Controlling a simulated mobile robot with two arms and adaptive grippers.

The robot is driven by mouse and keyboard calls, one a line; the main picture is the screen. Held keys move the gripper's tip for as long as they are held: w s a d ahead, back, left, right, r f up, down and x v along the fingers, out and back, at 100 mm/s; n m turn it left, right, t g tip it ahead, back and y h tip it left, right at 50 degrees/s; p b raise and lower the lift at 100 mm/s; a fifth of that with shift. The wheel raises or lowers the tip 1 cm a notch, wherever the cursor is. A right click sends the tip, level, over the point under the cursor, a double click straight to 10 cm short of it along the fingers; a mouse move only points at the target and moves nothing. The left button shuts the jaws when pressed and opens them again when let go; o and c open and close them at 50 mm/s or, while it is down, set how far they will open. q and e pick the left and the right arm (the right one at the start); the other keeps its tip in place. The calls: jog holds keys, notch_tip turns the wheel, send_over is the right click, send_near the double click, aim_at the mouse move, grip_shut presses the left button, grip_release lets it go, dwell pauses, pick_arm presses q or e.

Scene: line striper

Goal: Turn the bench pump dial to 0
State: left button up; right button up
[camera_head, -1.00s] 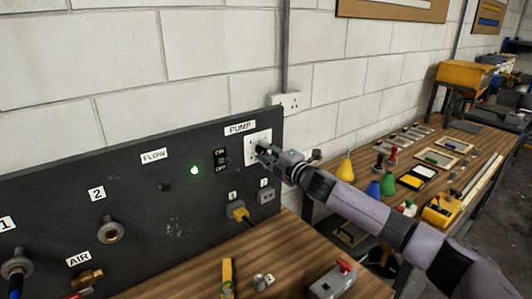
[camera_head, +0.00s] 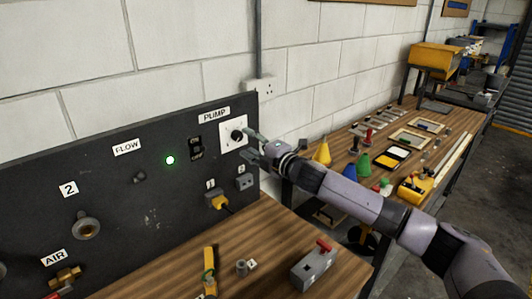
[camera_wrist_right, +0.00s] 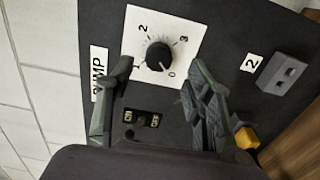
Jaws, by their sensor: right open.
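The pump dial is a black round knob (camera_head: 238,135) on a white square plate (camera_head: 228,143), under the PUMP label on the dark panel. In the right wrist view the knob (camera_wrist_right: 159,56) has the numbers 0 to 3 around it. A small light mark on the knob seems to point toward the 0, but it is too small to be sure. My right gripper (camera_head: 253,147) is open and empty, just off the plate. In the wrist view its fingers (camera_wrist_right: 160,76) are spread to either side below the knob, apart from it. My left gripper is not in view.
An ON/OFF switch (camera_head: 196,148) and a lit green lamp (camera_head: 170,160) are left of the dial. A yellow plug (camera_head: 218,201) and a grey socket (camera_head: 244,182) sit below. A grey box with a red lever (camera_head: 314,266) stands on the bench. A second bench with tools is right.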

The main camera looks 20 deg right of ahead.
jog(key=v, duration=0.8)
jog(key=shift+s, duration=0.15)
